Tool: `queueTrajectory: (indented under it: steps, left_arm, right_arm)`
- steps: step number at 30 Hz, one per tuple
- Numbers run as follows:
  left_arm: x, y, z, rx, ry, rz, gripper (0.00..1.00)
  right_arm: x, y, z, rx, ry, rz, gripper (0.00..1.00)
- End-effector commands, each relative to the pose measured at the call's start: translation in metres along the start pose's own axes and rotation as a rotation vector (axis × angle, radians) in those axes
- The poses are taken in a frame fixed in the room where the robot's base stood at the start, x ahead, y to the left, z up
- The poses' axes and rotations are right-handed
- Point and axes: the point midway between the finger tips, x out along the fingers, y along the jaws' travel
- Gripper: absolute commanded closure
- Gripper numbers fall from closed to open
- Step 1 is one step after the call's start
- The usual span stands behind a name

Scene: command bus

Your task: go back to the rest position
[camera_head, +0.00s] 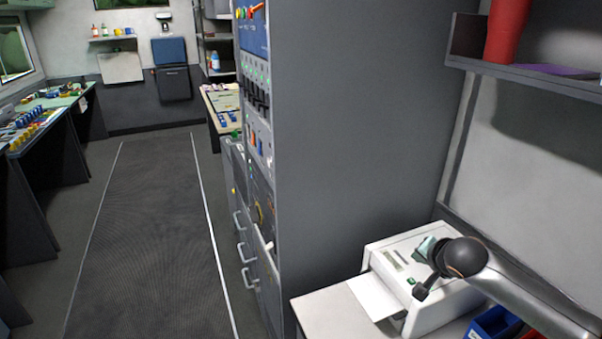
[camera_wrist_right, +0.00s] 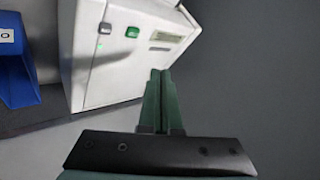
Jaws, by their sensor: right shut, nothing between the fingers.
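My right arm comes in from the lower right in the head view. My right gripper (camera_head: 428,246) is over the white machine (camera_head: 430,310) on the counter at the lower right. In the right wrist view the green fingers of my right gripper (camera_wrist_right: 160,75) are together and empty, beside the white machine (camera_wrist_right: 120,50) with its green button. Whether the fingers touch the machine cannot be told. My left gripper is not in view.
A paper sheet (camera_head: 375,297) sticks out of the machine's front. A blue bin (camera_head: 490,324) stands to its right, close under my arm. A tall grey cabinet (camera_head: 350,120) stands to the left. A shelf (camera_head: 530,76) with a red object (camera_head: 507,30) hangs above. The aisle floor (camera_head: 150,230) is clear.

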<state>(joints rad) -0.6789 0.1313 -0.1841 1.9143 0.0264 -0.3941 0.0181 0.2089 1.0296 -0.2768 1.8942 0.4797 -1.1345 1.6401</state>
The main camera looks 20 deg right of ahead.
Motion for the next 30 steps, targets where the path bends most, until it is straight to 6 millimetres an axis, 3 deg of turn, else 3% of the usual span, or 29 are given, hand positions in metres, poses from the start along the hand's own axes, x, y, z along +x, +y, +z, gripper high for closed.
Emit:
queueTrajectory:
  steps: [2, 5, 11, 15, 18, 24, 30]
  left_arm:
    - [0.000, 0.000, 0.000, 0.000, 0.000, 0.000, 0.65]
    - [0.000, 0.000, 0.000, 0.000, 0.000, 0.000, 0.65]
    - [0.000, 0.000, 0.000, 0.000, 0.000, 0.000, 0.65]
    - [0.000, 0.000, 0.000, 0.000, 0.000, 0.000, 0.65]
    - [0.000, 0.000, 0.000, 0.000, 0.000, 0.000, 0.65]
    - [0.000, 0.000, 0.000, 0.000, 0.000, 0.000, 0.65]
    - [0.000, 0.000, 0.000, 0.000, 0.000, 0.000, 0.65]
  right_arm:
    - [0.000, 0.001, 0.004, -0.009, -0.005, 0.001, 1.00]
    - [0.001, 0.006, 0.028, -0.074, -0.039, 0.006, 1.00]
    - [-0.013, 0.036, 0.137, -0.406, -0.194, 0.011, 1.00]
    - [-0.041, 0.062, 0.207, -0.658, -0.303, -0.006, 1.00]
    - [-0.066, 0.080, 0.243, -0.814, -0.369, -0.021, 1.00]
    - [-0.112, 0.110, 0.285, -1.043, -0.471, -0.039, 1.00]
    - [-0.152, 0.137, 0.304, -1.199, -0.561, -0.042, 1.00]
